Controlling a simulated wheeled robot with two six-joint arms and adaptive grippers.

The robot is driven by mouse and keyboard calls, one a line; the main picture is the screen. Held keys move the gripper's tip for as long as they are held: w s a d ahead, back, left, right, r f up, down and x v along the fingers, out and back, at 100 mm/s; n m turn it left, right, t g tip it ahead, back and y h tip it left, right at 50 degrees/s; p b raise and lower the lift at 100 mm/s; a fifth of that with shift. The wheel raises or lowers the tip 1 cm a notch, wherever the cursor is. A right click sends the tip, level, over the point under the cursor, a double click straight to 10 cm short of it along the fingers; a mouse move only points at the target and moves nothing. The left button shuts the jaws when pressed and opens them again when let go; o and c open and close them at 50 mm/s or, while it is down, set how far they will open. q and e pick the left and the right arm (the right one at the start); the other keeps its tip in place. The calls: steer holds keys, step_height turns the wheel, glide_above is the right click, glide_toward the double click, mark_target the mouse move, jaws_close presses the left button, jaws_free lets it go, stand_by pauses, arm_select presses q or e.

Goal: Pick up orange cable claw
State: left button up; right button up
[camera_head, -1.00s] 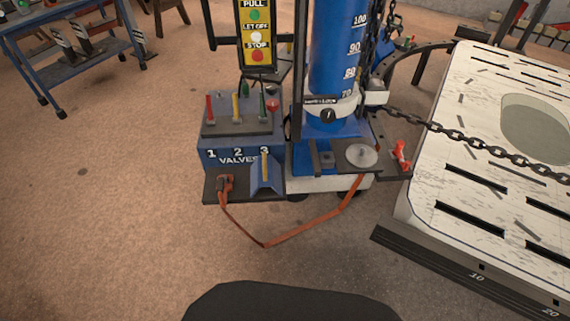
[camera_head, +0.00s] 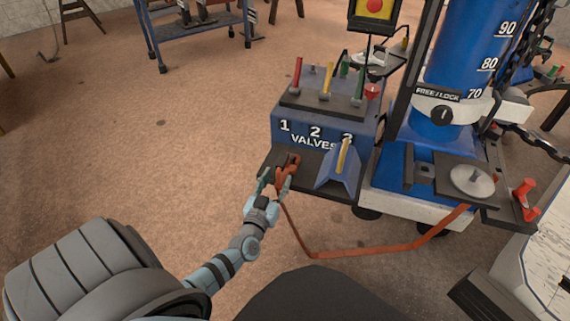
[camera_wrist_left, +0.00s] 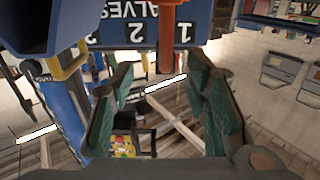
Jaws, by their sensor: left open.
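The orange cable claw (camera_head: 292,164) lies on the dark shelf (camera_head: 316,180) at the front of the blue valve box, left of a small blue wedge stand. An orange strap (camera_head: 370,249) runs from it down and across to the right. My left gripper (camera_head: 276,181) is open at the claw's near left side, and its fingers overlap the claw in the head view. In the left wrist view an orange bar (camera_wrist_left: 167,42), seemingly part of the claw, reaches down between the open green-padded fingers (camera_wrist_left: 159,72). I cannot tell whether they touch it. My right gripper is out of view.
The valve box (camera_head: 300,122) has coloured levers above the shelf. The blue wedge stand (camera_head: 341,172) holds a yellow lever close to the claw. A blue column (camera_head: 458,80) and a round metal disc (camera_head: 472,180) are at the right.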

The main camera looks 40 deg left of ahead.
mark_target(279, 175)
arm_select(q)
steer(key=b+x, duration=0.1)
steer(key=x, duration=0.3)
steer(key=shift+w+a+f+b, duration=0.2)
steer(key=shift+w+b, duration=0.1)
steer(key=shift+w, duration=0.05)
steer(key=shift+w+a, duration=0.1)
steer(key=shift+w, duration=0.1)
steer(key=b+x, duration=0.1)
steer(key=x, duration=0.1)
steer(key=b+x, duration=0.2)
steer(key=shift+w+a+f, duration=0.15)
steer(key=shift+a+f, duration=0.05)
steer(key=shift+a, duration=0.1)
steer(key=shift+r, duration=0.1)
jaws_close()
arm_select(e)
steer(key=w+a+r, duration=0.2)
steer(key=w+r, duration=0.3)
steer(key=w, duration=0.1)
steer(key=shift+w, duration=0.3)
